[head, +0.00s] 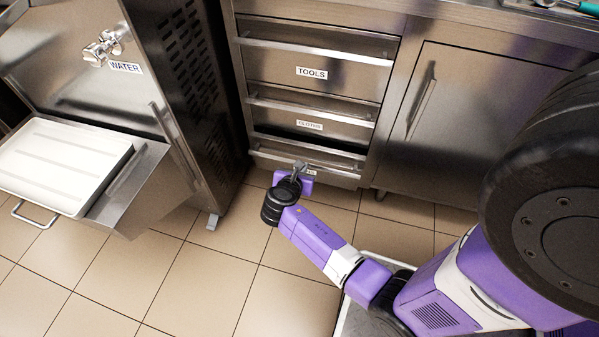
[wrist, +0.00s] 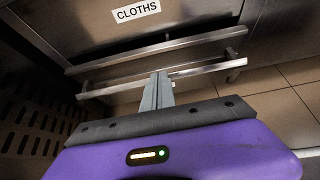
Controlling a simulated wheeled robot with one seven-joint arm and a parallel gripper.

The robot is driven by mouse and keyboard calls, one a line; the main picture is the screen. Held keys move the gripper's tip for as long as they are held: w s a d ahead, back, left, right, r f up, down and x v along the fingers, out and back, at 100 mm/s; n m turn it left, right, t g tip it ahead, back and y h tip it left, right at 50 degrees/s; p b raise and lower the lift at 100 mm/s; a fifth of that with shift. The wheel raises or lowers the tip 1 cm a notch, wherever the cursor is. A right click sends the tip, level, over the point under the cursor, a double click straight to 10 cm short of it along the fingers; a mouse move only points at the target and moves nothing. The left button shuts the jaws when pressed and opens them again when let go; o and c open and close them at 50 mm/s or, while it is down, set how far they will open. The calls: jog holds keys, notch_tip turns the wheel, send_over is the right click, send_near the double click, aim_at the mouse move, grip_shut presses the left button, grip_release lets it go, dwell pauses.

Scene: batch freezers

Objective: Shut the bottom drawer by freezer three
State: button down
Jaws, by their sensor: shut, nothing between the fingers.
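The bottom drawer (head: 335,171) is the lowest in a steel drawer stack, with a bar handle (head: 270,156) across its front. Its label is mostly hidden behind my gripper. In the wrist view its handle (wrist: 205,73) runs across just beyond the fingertips, with another steel bar or edge above it. The drawer seems to stand out slightly, but how far is hard to tell. My gripper (head: 299,167) is shut and empty, its fingers pointing at the middle of the drawer front. In the wrist view the fingertips (wrist: 158,78) overlap the handle; contact is unclear.
The TOOLS drawer (head: 290,68) and CLOTHS drawer (head: 290,118) above look closed. A cabinet door (head: 470,110) is to the right. On the left, a machine marked WATER (head: 75,60) has a white tray (head: 60,165) jutting out. The tiled floor (head: 220,270) in front is clear.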

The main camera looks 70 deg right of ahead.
aim_at(312, 147)
jog(key=shift+w+d+f+b, duration=0.1)
jog(key=shift+d+f+b, duration=0.35)
jog(key=shift+d, duration=0.9)
jog(key=shift+w+d+f+b, duration=0.1)
jog(key=shift+d+f+b, duration=0.35)
jog(key=shift+d, duration=0.9)
jog(key=shift+w+d+f+b, duration=0.1)
jog(key=shift+d+f+b, duration=0.15)
jog(key=shift+d+b, duration=0.75)
jog(key=shift+d+p, duration=0.3)
jog(key=shift+p, duration=0.1)
jog(key=shift+d, duration=0.15)
jog(key=shift+d+r+p, duration=0.15)
jog(key=shift+d+p, duration=0.45)
jog(key=shift+d, duration=0.25)
jog(key=shift+w+d, duration=0.1)
jog(key=shift+d, duration=0.25)
jog(key=shift+a, duration=0.1)
